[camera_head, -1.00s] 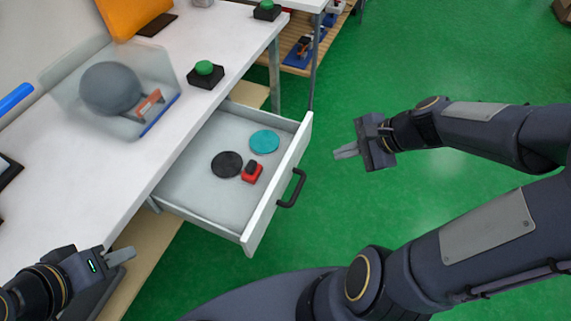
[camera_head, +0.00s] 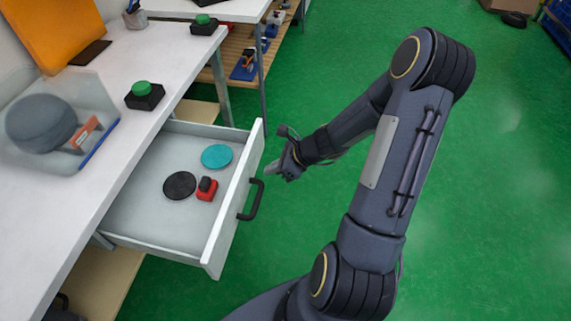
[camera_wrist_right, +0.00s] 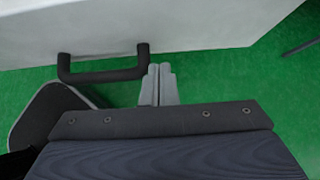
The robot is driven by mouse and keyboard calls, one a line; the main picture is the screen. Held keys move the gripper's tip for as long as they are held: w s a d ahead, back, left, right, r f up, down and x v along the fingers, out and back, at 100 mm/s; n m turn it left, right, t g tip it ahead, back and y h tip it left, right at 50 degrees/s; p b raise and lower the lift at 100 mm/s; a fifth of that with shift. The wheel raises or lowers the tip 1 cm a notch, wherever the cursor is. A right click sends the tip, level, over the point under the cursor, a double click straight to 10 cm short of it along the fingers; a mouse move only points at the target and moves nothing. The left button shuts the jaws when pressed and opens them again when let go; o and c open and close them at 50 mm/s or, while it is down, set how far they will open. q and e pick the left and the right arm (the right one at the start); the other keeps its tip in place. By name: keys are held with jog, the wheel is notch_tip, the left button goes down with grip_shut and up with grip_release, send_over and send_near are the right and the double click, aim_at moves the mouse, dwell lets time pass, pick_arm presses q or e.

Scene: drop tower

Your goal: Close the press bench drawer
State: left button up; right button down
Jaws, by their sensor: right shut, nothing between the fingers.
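The white press bench drawer (camera_head: 235,205) stands pulled out from under the white bench (camera_head: 60,215). Its black bar handle (camera_head: 252,200) is on the front panel. Inside lie a teal disc (camera_head: 217,156), a black disc (camera_head: 180,185) and a small red and black object (camera_head: 206,189). My right gripper (camera_head: 270,169) is shut and empty, just outside the front panel near the handle's far end. In the right wrist view the shut fingertips (camera_wrist_right: 160,75) are beside the right end of the handle (camera_wrist_right: 105,75), close to the drawer front (camera_wrist_right: 150,25). Contact cannot be told. My left gripper is not clearly visible.
On the bench are a clear guard box with a grey ball (camera_head: 40,122), a green button (camera_head: 143,94) and an orange panel (camera_head: 60,32). Another green button (camera_head: 204,23) stands farther back. Wooden shelves are under the benches. Green floor (camera_head: 480,210) to the right is open.

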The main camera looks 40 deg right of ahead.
aim_at(251, 169)
pick_arm(q)
jog(key=shift+r, duration=0.2)
pick_arm(e)
jog(key=shift+w+a+r, duration=0.2)
jog(key=shift+w+a, duration=0.95)
jog(key=shift+w, duration=0.2)
